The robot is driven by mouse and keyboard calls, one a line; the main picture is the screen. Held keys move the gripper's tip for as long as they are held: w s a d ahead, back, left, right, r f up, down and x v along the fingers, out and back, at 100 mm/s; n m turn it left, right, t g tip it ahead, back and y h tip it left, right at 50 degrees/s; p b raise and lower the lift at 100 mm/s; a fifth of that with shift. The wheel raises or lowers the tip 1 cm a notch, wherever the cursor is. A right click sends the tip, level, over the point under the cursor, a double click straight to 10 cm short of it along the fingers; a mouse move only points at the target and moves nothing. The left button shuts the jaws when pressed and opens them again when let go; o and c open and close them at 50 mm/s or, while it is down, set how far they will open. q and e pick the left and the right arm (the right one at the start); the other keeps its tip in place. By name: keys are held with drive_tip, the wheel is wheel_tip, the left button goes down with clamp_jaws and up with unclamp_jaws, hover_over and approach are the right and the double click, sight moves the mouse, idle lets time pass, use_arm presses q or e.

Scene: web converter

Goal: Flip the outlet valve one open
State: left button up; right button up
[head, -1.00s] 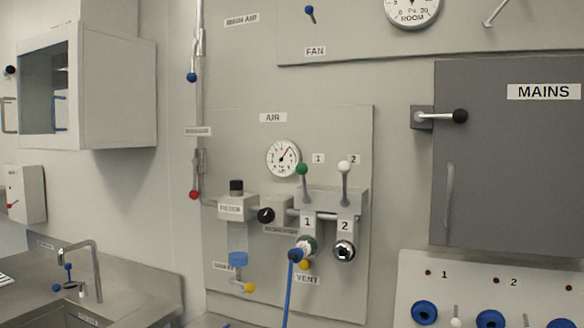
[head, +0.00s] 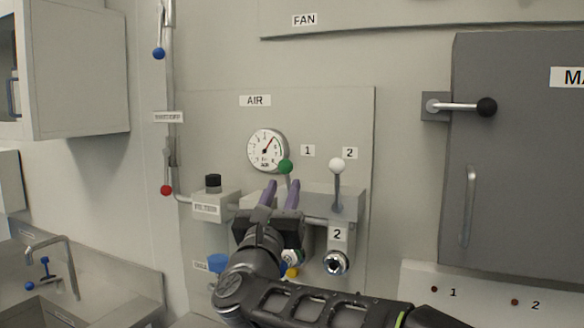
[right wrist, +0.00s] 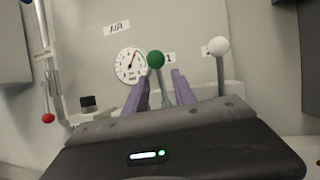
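The outlet valve one lever, with a green ball knob (head: 286,167), stands upright on the air panel beside the label 1. It also shows in the right wrist view, with its green knob (right wrist: 155,60) above and between my purple fingers. My right gripper (head: 279,196) is open just below the knob, one finger toward each side of the lever's stem. I cannot tell whether the fingers touch the stem. The valve body and the outlet under it are mostly hidden by my gripper. My left gripper is in neither view.
The valve two lever with a white knob (head: 337,165) stands close on the right, with outlet 2 (head: 336,262) below it. A pressure gauge (head: 267,150) is behind on the left. A filter block (head: 213,205) stands left. The grey mains cabinet (head: 520,170) is at the right.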

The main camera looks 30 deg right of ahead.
sight(287, 179)
drive_tip(key=shift+w+d+f, duration=0.1)
drive_tip(key=shift+w+d, duration=0.1)
drive_tip(key=shift+w, duration=0.05)
drive_tip(key=shift+w+d+r+p, duration=0.35)
drive_tip(key=shift+w+r+p, duration=0.05)
drive_tip(key=shift+p, duration=0.15)
drive_tip(key=p+x, duration=0.2)
drive_tip(key=x, duration=0.3)
drive_tip(key=shift+p, duration=0.4)
drive_tip(key=shift+w+d, duration=0.45)
drive_tip(key=shift+d, duration=0.05)
drive_tip(key=shift+c, duration=0.5)
clamp_jaws()
